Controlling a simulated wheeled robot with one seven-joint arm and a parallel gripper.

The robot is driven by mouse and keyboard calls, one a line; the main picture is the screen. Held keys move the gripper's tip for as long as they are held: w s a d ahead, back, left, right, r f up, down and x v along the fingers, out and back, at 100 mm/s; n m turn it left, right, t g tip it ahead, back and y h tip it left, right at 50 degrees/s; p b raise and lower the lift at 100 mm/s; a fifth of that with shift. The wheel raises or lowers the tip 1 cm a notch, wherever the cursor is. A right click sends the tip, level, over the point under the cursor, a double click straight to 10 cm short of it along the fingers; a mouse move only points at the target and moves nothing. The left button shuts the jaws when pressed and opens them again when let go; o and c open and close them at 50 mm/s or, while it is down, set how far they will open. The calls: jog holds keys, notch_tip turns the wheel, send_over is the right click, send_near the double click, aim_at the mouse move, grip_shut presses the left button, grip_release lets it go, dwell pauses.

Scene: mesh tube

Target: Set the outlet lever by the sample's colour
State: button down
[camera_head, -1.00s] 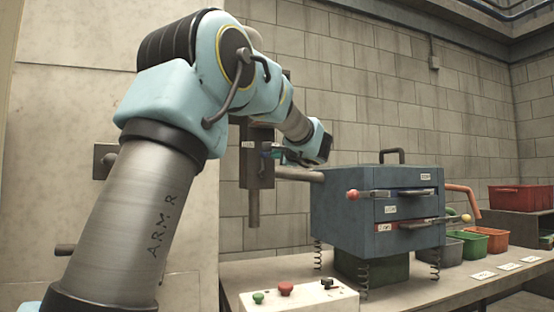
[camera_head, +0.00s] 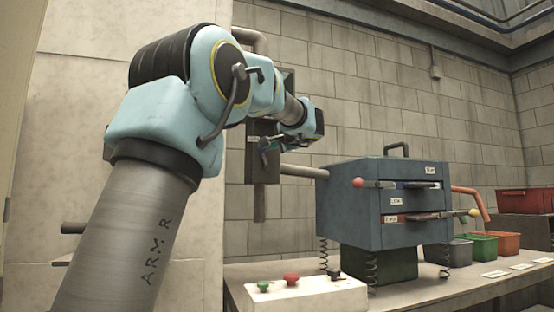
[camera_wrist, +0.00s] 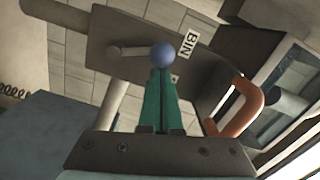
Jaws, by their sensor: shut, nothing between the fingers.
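My gripper (camera_wrist: 160,105) has green fingers pressed together. In the wrist view, a blue ball knob (camera_wrist: 162,54) shows right at the fingertips; I cannot tell whether they touch it. The knob ends a short grey lever (camera_wrist: 130,50) on a dark grey plate (camera_wrist: 112,38) with a "BIN" label (camera_wrist: 188,44). In the head view my gripper (camera_head: 266,146) is in front of the dark grey wall box (camera_head: 262,172), largely hidden by my arm. A glazed box (camera_wrist: 285,75) shows at right in the wrist view. I cannot make out a sample's colour.
A blue sprung machine (camera_head: 350,220) with red (camera_head: 358,182) and yellow (camera_head: 473,212) knobs stands on the bench. A white button panel (camera_head: 305,298) is in front. Coloured bins (camera_head: 482,246) stand at right. An orange curved handle (camera_wrist: 240,108) is near my fingers.

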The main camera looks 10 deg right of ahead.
jog(key=shift+s+a+f+n+b, duration=0.1)
jog(key=shift+a+n+b, duration=0.5)
jog(key=shift+n+b, duration=0.5)
